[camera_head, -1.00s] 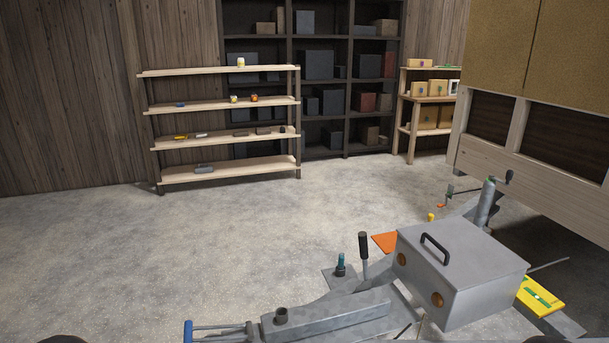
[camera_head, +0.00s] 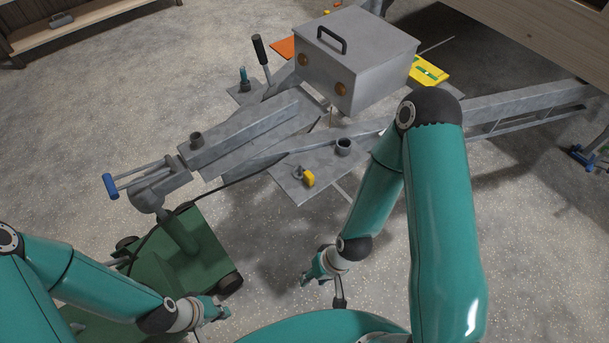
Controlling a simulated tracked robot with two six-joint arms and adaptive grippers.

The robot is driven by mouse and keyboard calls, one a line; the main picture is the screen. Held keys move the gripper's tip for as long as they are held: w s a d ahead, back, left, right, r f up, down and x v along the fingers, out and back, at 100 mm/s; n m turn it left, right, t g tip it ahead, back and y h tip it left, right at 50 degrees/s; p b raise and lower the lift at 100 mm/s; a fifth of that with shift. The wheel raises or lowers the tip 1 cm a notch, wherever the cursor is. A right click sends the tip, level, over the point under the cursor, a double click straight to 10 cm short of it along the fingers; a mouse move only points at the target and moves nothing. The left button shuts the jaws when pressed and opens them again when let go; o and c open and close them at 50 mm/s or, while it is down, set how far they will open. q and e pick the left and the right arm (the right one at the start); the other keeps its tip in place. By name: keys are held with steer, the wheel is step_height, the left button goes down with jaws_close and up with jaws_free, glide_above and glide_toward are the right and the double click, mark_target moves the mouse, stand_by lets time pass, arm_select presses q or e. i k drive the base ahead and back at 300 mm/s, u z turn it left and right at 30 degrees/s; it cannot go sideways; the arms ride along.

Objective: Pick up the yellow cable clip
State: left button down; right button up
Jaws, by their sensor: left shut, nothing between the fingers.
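A small yellow piece (camera_head: 308,179), which looks like the yellow cable clip, sits on a flat grey metal plate (camera_head: 290,191) of the trailer frame, next to a small grey fitting. My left gripper (camera_head: 222,311) is at the lower left, shut and empty, well below and left of the yellow piece. My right gripper (camera_head: 307,279) points down-left, below the yellow piece and apart from it. Its fingers are too small to tell whether they are open.
A grey metal box (camera_head: 355,65) with a black handle stands on the frame behind the plate. A green wheeled base (camera_head: 190,250) supports the drawbar (camera_head: 235,140). Open floor lies left.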

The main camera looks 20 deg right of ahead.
mark_target(307, 177)
steer(key=u, duration=0.05)
steer(key=k, duration=0.95)
steer(key=z, duration=0.35)
steer(key=i, duration=1.6)
steer(key=u, duration=0.7)
